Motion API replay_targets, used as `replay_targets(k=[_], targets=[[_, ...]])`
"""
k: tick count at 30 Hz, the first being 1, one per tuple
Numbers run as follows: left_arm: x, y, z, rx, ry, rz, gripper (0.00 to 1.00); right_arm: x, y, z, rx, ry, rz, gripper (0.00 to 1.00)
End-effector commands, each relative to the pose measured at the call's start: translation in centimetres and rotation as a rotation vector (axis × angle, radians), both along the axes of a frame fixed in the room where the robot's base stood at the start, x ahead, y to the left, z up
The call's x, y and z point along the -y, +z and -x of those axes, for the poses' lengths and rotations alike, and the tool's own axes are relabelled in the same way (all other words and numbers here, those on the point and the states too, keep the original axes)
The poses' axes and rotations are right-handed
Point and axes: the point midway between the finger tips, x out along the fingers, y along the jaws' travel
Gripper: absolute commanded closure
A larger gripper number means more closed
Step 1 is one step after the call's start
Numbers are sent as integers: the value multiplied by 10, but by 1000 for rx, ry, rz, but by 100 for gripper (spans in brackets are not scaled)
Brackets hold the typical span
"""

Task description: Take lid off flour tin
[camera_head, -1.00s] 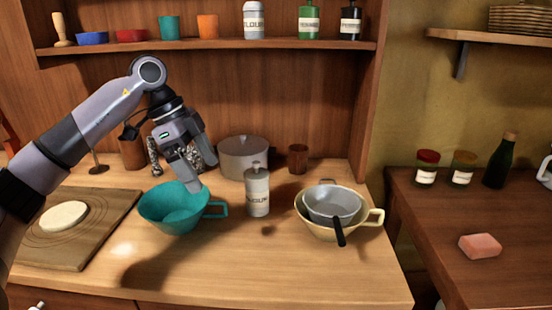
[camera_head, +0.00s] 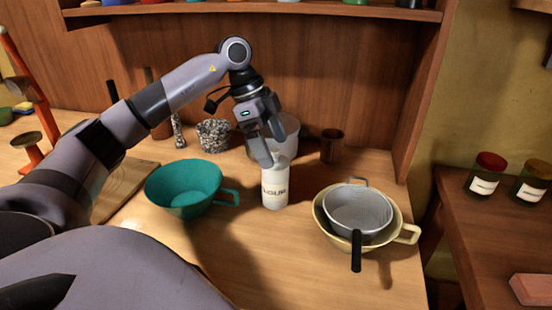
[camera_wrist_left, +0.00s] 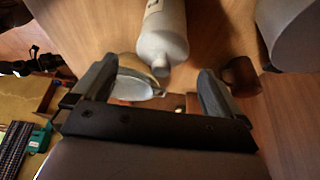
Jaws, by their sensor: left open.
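The white flour tin (camera_head: 274,190) stands upright on the wooden counter, between the teal bowl and the nested pans. My left gripper (camera_head: 270,148) is open and hangs just above the top of the tin, hiding its lid in the head view. In the left wrist view, the tin's pale lid (camera_wrist_left: 163,48) with its knob lies ahead of the gap between the open fingers of my left gripper (camera_wrist_left: 155,95). Nothing is held between the fingers. I cannot tell whether a finger touches the lid. My right gripper is not in view.
The teal bowl (camera_head: 180,204) is left of the tin. The yellow bowl (camera_head: 392,235) with a grey pan (camera_head: 358,212) is on its right. Behind are a grey pot (camera_head: 289,133), a brown cup (camera_head: 332,146) and a speckled container (camera_head: 213,136). The counter before the tin is clear.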

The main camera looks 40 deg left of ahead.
Motion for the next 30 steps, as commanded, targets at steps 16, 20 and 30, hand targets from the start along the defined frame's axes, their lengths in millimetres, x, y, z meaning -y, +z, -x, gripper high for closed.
replay_targets(k=[16, 20, 30], targets=[[7, -19, -4, 1, 0, 0, 39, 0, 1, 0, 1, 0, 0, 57], [7, -19, -4, 1, 0, 0, 60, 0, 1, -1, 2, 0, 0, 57], [7, -17, -4, 2, 1, -1, 60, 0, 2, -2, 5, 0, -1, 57]])
